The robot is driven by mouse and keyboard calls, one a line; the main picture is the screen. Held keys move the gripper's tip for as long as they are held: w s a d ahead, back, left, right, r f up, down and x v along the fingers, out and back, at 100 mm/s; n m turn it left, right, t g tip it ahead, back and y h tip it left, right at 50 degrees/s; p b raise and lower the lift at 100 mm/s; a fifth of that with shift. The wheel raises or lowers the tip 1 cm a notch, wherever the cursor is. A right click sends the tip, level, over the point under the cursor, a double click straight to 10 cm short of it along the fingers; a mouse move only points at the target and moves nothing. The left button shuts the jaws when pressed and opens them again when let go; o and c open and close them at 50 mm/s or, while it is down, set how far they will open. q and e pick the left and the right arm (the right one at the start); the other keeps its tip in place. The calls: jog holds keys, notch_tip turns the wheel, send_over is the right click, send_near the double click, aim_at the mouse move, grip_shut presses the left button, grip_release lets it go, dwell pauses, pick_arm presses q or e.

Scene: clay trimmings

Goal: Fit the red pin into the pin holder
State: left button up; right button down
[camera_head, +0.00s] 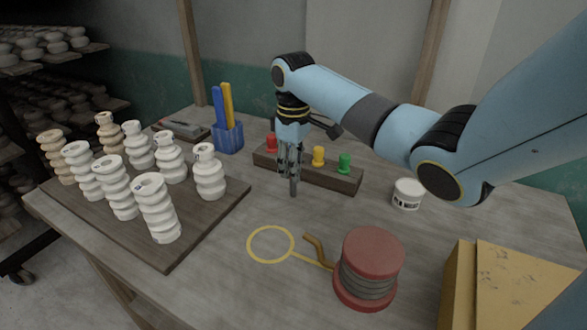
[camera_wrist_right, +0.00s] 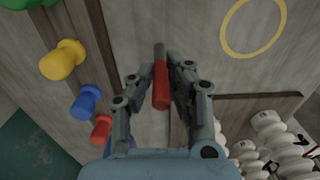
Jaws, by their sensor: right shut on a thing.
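My right gripper (camera_head: 289,170) is shut on the red pin, a red cylinder with a grey tip. The red pin (camera_wrist_right: 160,84) shows between the fingers in the right wrist view; in the head view only its dark lower end (camera_head: 293,188) shows, pointing down. A long wooden block (camera_head: 325,177), seemingly the pin holder, lies just behind the gripper. It bears a red knob (camera_head: 271,141), a yellow knob (camera_head: 318,155), a green knob (camera_head: 344,163) and a blue knob (camera_wrist_right: 86,103), which the gripper hides in the head view. The held pin is apart from the block. My left gripper is not in view.
A dark board (camera_head: 190,246) with several white ridged pieces stands left. A blue tool cup (camera_head: 229,139) is behind. A white tub (camera_head: 407,194), a red spool (camera_head: 372,255) and a yellow block (camera_head: 500,285) stand right. A yellow ring (camera_head: 270,261) lies in front.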

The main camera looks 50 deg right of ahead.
jog(key=shift+f, duration=0.6)
jog(key=c, duration=1.3)
grip_release()
jog(key=shift+f, duration=0.1)
